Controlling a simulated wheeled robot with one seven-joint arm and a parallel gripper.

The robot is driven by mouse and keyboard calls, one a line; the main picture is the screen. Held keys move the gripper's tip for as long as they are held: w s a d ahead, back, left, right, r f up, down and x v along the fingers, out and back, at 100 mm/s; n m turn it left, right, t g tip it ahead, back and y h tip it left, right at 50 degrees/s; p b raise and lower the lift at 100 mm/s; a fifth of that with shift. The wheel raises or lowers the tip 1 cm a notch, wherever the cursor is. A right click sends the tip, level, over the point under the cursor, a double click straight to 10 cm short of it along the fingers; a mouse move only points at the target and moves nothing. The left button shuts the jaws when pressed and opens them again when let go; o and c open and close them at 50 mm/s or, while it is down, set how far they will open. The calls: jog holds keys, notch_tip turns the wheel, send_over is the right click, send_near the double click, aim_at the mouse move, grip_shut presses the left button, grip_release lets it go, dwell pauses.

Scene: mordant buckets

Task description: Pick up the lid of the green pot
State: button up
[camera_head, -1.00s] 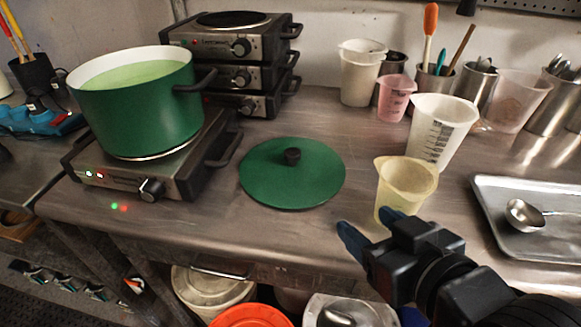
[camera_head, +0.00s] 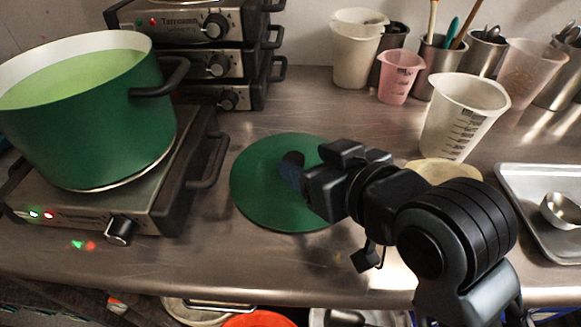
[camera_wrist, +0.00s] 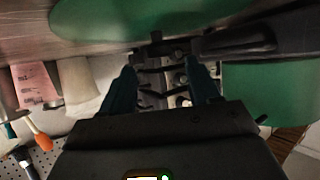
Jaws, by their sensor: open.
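The green lid (camera_head: 262,205) lies flat on the steel counter, right of the green pot (camera_head: 90,120). In the upside-down wrist view the lid (camera_wrist: 150,15) fills the top, and the pot (camera_wrist: 268,92) is at the right. My gripper (camera_wrist: 163,75) is open there, its fingers apart with nothing held between them. I cannot tell whether the fingers touch the knob. The pot sits uncovered on a hot plate, holding pale green liquid.
The lit hot plate (camera_head: 170,200) has a handle close to the lid's left edge. Stacked hot plates (camera_head: 190,60) stand behind. A measuring beaker (camera_head: 462,115), a pink cup (camera_head: 400,78) and a yellowish cup (camera_head: 440,168) are at the right, near a metal tray (camera_head: 520,190).

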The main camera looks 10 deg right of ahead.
aim_at(296, 158)
jog(key=shift+x, duration=2.75)
jog(key=shift+s+f, duration=0.1)
jog(key=shift+f, duration=0.05)
jog(key=shift+c, duration=0.3)
grip_shut()
